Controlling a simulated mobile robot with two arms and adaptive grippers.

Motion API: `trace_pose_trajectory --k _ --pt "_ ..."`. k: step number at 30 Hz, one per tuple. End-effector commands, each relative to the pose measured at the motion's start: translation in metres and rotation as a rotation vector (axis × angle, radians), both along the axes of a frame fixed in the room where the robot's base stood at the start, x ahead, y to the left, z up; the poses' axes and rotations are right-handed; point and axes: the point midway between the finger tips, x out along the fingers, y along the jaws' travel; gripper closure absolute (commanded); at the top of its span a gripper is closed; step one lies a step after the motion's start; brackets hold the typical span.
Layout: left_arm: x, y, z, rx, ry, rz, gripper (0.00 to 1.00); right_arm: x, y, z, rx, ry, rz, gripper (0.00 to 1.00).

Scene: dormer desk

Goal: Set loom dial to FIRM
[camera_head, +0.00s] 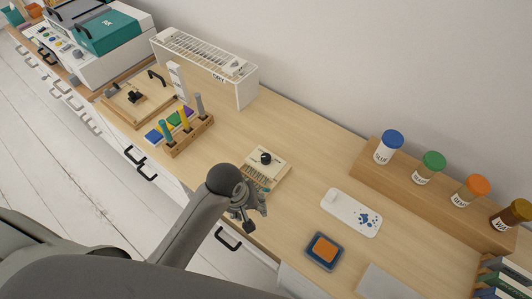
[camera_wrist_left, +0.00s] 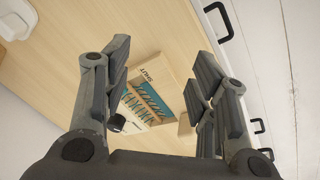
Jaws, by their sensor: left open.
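The loom (camera_head: 281,169) is a small pale wooden box with teal threads, standing near the front edge of the desk. Its black round dial (camera_head: 265,158) is on top toward the back. The dial's setting is too small to read. My left gripper (camera_head: 254,214) is open and empty, above and in front of the loom, and hides part of its front. In the left wrist view the loom (camera_wrist_left: 165,82) shows between the open fingers, with the dial (camera_wrist_left: 116,122) beside the left finger; I cannot tell whether they touch. My right gripper is out of view.
A wooden rack with colored tubes (camera_head: 190,140) stands left of the loom. A white tray with blue bits (camera_head: 340,202) and a blue dish with an orange block (camera_head: 311,252) lie right. Jars stand on a wooden riser (camera_head: 405,178) behind. The desk behind the loom is clear.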

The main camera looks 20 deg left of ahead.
Motion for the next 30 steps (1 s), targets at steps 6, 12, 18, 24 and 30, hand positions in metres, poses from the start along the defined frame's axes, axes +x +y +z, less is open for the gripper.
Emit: trace_pose_trajectory --k 6,12,18,24,30 --pt "0.079 -0.013 -0.003 -0.05 0.115 0.389 0.47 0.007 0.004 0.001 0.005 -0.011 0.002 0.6" --pt "0.15 -0.006 0.015 -0.051 0.201 0.824 0.47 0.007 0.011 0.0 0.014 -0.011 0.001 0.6" --pt "0.197 0.01 0.043 -0.038 0.238 1.187 0.47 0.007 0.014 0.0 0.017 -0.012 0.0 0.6" --pt "0.214 0.019 0.055 -0.033 0.246 1.351 0.47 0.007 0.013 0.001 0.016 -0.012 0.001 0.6" --pt "0.214 0.02 0.034 -0.029 0.249 1.366 0.47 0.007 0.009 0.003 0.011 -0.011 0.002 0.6"
